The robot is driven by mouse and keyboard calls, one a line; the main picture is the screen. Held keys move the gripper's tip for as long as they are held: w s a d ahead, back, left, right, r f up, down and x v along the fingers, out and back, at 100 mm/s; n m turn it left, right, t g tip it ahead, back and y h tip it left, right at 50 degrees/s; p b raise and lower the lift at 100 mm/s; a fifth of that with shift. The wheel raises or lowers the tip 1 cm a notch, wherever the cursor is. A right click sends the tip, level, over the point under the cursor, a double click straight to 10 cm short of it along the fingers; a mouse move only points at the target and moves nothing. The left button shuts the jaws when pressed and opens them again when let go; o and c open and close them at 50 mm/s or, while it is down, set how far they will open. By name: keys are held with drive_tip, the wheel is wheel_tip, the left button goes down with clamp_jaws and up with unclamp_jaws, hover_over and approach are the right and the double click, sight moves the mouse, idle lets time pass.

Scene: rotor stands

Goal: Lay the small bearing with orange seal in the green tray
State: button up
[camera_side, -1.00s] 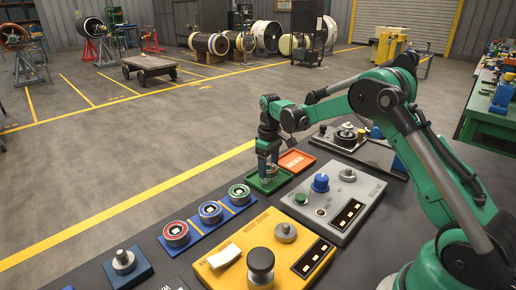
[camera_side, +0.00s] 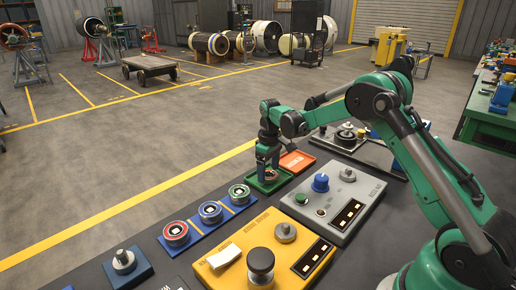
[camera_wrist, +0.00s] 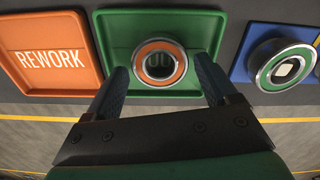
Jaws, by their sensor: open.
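The small bearing with an orange seal (camera_wrist: 160,62) lies in the green tray (camera_wrist: 200,20), near its middle, in the wrist view. In the side view the bearing (camera_side: 271,176) is small and partly hidden by a finger, inside the green tray (camera_side: 283,182). My gripper (camera_side: 267,164) is over the tray, pointing down. In the wrist view its two fingers are spread on either side of the bearing, with gaps between them and the ring.
An orange REWORK tray (camera_wrist: 52,55) adjoins the green tray. On the other side, a green-sealed bearing (camera_wrist: 285,66) sits on a blue rack, with blue-sealed (camera_side: 210,212) and red-sealed (camera_side: 176,233) ones farther along. A grey control box (camera_side: 345,190) and a yellow one (camera_side: 235,262) stand nearby.

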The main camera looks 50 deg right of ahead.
wheel_tip(320, 180, up, 12)
drive_tip(key=f, duration=0.1)
drive_tip(key=s+a+r+m+t, duration=0.1)
drive_tip(key=s+a+r+t, duration=0.2)
drive_tip(key=s+a+r, duration=0.3)
drive_tip(key=s+a+f+m+t, duration=0.1)
drive_tip(key=s+a+f+t, duration=0.3)
drive_tip(key=s, duration=0.6)
drive_tip(key=shift+a+f, duration=0.35)
drive_tip(key=shift+a, duration=0.9)
